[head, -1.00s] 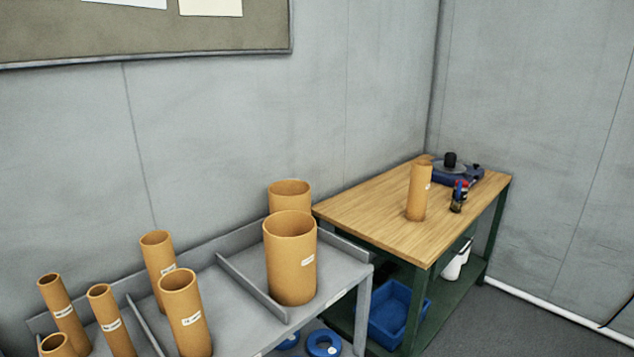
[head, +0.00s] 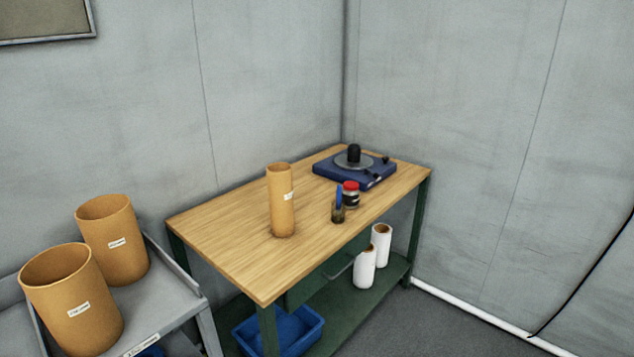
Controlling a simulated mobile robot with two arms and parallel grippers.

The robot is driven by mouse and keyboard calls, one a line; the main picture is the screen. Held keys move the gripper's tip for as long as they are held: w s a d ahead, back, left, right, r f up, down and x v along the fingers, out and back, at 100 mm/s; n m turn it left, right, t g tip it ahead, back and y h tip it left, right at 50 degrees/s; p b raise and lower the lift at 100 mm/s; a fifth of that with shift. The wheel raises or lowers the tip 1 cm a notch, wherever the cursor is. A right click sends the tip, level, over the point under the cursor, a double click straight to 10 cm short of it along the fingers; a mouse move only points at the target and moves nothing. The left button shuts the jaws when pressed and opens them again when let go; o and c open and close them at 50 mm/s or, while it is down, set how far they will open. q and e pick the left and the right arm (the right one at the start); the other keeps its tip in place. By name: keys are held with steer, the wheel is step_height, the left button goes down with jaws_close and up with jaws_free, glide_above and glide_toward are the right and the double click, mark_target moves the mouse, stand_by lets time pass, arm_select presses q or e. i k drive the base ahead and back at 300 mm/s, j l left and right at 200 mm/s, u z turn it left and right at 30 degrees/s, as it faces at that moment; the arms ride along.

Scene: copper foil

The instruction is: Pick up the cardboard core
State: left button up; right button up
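A tall, narrow cardboard core (head: 281,205) stands upright on the wooden-topped workbench (head: 225,225), with a small white label on its side. Two wide cardboard cores, one nearer (head: 68,300) and one behind it (head: 113,240), stand upright on the grey shelf (head: 170,310) at the lower left. Each also has a white label. Neither of my grippers shows in the head view.
A blue turntable-like device (head: 355,168) sits at the bench's far end. A red-capped jar (head: 351,194) and a small holder (head: 338,211) stand right of the core. White rolls (head: 364,268) and a blue bin (head: 290,335) are below. The bench's near left is bare.

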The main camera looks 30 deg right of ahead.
mark_target(279, 177)
steer(key=l, duration=2.4)
steer(key=k, duration=0.05)
